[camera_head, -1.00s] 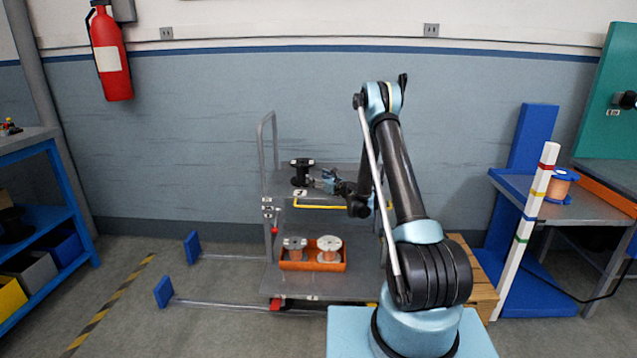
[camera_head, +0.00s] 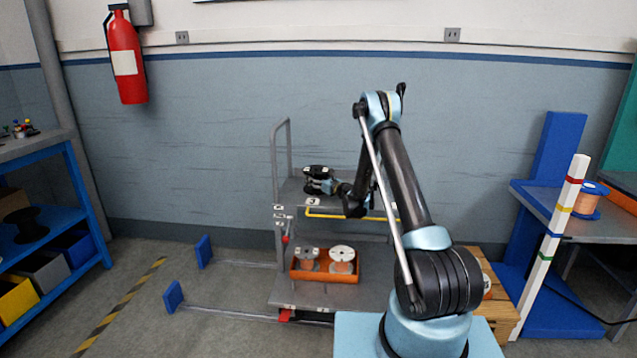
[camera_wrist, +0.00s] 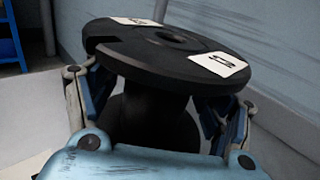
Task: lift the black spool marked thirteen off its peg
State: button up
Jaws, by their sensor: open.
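The black spool (camera_head: 318,171) stands upright on the top shelf of a grey cart. In the wrist view the spool (camera_wrist: 165,50) fills the middle, with white labels on its top flange; their marks are too unclear to read for sure. My gripper (camera_head: 324,186) is at the spool. In the wrist view its open fingers (camera_wrist: 157,108) stand on either side of the black core, below the top flange. I cannot tell whether they touch it. The peg is hidden inside or under the spool.
The cart's upright handle (camera_head: 275,165) rises left of the spool, and a yellow bar (camera_head: 345,214) runs along the shelf front. An orange bin (camera_head: 326,278) with two copper spools sits on the lower shelf. A striped post (camera_head: 553,240) stands at right.

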jog(key=shift+c, duration=0.6)
jog(key=c, duration=1.2)
jog(key=shift+r, duration=1.7)
jog(key=shift+s, duration=0.1)
jog(key=shift+r, duration=0.15)
jog(key=shift+r, duration=1.65)
jog(key=shift+a+r, duration=0.1)
